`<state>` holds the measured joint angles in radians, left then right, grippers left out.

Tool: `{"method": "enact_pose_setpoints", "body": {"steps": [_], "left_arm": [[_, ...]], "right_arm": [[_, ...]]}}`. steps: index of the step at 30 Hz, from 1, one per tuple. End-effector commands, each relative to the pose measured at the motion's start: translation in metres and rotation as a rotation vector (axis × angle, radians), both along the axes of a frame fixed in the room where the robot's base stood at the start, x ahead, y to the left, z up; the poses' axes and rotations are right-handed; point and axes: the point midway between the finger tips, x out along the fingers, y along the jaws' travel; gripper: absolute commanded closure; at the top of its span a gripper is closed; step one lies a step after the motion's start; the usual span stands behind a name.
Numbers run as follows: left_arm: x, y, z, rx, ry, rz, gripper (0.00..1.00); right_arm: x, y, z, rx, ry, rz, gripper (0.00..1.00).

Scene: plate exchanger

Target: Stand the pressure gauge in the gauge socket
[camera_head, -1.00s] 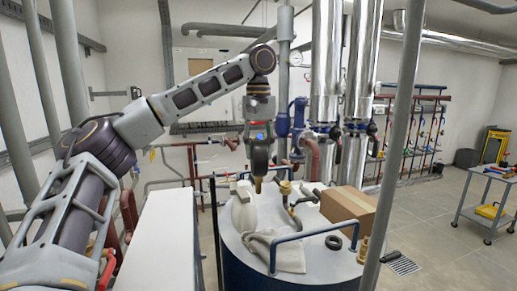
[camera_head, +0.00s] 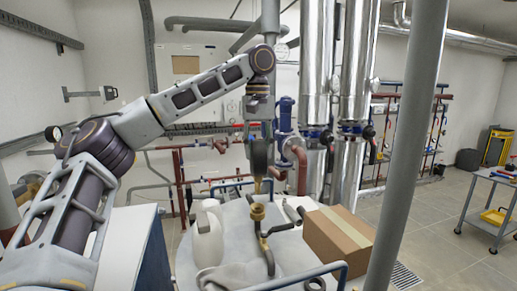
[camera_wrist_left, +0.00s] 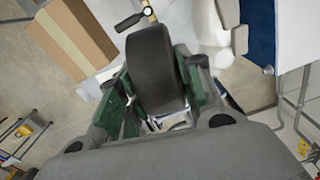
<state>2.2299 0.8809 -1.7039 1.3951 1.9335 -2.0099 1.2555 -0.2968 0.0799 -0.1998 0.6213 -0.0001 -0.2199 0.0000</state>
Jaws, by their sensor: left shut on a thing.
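The pressure gauge, a dark round body (camera_head: 259,154) with a short brass stem, hangs upright from my left gripper (camera_head: 259,136). In the left wrist view the dark gauge (camera_wrist_left: 153,72) sits between the green-sided fingers, shut on it. Its dial face is not visible. A brass fitting (camera_head: 257,212), which looks like the gauge socket, stands on the white tank top, with a pipe and dark handle beside it. The stem is above the fitting in the head view, with a small gap. My right gripper is not in view.
A white jug (camera_head: 207,240) stands left of the fitting and a cardboard box (camera_head: 338,238) stands right of it. A grey cloth (camera_head: 238,274) and a blue rail (camera_head: 300,277) are in front. A grey vertical pipe (camera_head: 405,150) crosses the right side.

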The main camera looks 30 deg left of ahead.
Motion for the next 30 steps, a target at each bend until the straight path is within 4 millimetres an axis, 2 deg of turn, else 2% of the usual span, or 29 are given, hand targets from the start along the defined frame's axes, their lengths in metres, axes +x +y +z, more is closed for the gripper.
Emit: {"method": "enact_pose_setpoints", "body": {"steps": [14, 30], "left_arm": [[-0.0003, -0.0001, 0.0012, -0.001, -0.002, 0.0, 1.0], [-0.0002, -0.0003, -0.0074, -0.001, -0.001, -0.001, 1.0]], "right_arm": [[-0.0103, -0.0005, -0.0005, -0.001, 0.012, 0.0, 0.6], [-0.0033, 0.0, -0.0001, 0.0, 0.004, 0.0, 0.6]]}}
